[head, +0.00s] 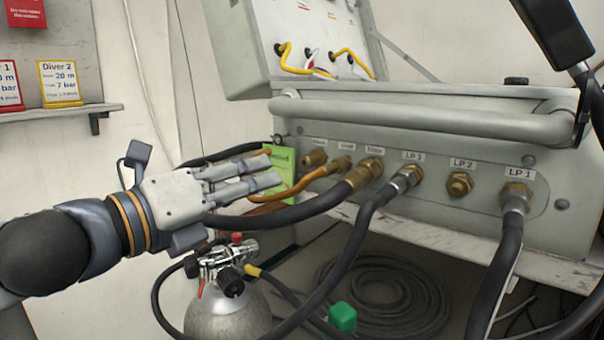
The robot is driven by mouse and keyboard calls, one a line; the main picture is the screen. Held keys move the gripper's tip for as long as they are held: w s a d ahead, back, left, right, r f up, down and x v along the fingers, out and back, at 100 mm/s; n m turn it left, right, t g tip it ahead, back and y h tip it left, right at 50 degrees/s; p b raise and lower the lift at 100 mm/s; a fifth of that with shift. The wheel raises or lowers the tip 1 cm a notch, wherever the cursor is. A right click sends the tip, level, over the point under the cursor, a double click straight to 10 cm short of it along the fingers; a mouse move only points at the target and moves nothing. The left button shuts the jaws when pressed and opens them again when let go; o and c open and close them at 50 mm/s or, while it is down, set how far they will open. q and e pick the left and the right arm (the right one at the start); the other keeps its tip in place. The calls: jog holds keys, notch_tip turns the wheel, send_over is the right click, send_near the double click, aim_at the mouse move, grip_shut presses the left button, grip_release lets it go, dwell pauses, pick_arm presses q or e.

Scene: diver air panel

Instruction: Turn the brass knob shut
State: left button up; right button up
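Several brass fittings sit in a row on the front of the grey air panel (400,140). The leftmost brass piece (314,158) has no hose that I can see; I cannot tell for sure which piece is the knob. Another bare brass piece (459,184) is under the LP 2 label. My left gripper (245,192), a grey hand, reaches in from the left with its fingers extended toward the panel's left end. It looks open. Its fingertips are left of the leftmost brass piece and apart from it, in front of a green tag (282,166). My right gripper is not in view.
An orange hose (310,182) and black hoses (350,245) run from the panel close to my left fingers. A gas cylinder (228,315) with a valve stands below the hand. A grey bar (420,118) crosses above the fittings. A shelf (50,114) is at left.

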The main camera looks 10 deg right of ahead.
aim_at(304, 163)
pick_arm(q)
jog(key=x, duration=1.2)
jog(key=shift+w, duration=0.1)
jog(key=shift+a, duration=0.1)
grip_shut()
